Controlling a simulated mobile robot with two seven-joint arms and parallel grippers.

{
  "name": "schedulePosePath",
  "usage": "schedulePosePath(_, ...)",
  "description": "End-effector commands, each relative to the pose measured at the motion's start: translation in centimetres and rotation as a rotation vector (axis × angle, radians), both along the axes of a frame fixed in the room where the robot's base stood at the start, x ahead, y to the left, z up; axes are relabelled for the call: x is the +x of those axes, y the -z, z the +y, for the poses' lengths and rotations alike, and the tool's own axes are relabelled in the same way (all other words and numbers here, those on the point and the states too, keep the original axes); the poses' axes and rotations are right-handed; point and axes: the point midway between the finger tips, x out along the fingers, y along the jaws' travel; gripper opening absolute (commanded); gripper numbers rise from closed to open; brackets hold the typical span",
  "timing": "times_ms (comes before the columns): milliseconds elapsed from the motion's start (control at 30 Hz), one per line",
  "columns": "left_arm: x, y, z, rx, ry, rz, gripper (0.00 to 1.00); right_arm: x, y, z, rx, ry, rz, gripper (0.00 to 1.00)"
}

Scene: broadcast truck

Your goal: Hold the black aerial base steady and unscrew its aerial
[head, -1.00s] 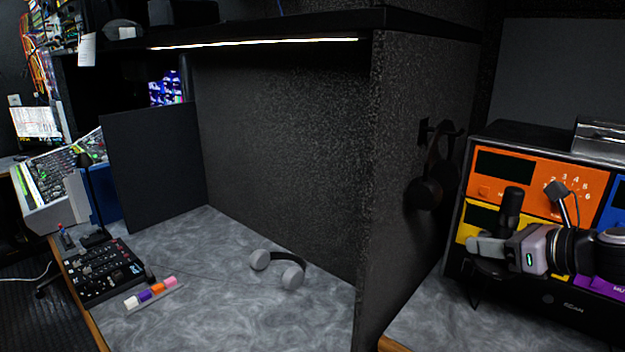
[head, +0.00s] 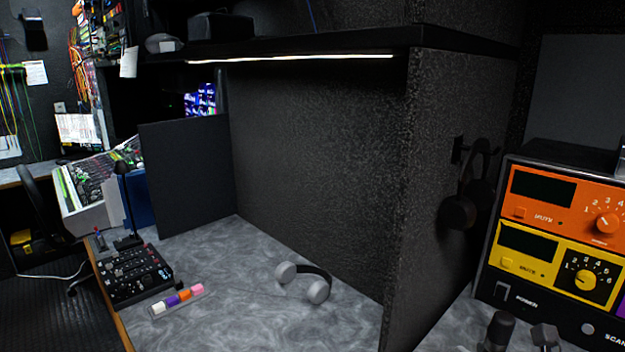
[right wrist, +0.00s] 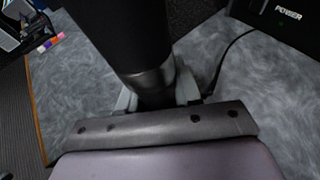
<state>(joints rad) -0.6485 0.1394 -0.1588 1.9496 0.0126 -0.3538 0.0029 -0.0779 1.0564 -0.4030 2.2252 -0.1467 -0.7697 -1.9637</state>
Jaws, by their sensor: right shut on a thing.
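In the right wrist view my right gripper (right wrist: 157,92) is shut, its pale fingers on either side of the foot of an upright black aerial (right wrist: 115,30). The aerial is a thick black cylinder with a dark metal collar (right wrist: 148,80). The gripped part, which I take to be the black aerial base, is mostly hidden behind the collar and my gripper. A thin black cable runs from there towards the black unit. My left gripper is in neither view.
A scanner (head: 590,252) with orange and yellow panels stands at right. A dark partition (head: 425,200) with hung headphones (head: 468,200) splits the grey worktop (head: 250,300).

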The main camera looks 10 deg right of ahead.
Motion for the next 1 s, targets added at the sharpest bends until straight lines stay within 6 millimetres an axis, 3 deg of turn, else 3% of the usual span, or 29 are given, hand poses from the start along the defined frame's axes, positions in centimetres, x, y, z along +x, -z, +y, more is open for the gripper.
schedulePosePath(200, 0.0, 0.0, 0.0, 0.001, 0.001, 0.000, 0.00, -1.3, -0.6, 5.3, 0.011, 0.030, -0.007, 0.00)
schedulePosePath(400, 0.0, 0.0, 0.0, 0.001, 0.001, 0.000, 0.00, -2.3, -1.6, 8.5, 0.006, 0.048, -0.006, 0.00)
schedulePosePath(833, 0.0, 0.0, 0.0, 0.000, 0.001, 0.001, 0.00, -2.8, -2.1, 10.1, -0.001, 0.042, -0.005, 0.00)
schedulePosePath(1000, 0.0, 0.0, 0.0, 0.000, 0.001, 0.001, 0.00, -3.1, -2.3, 12.4, -0.002, -0.062, -0.006, 0.00)
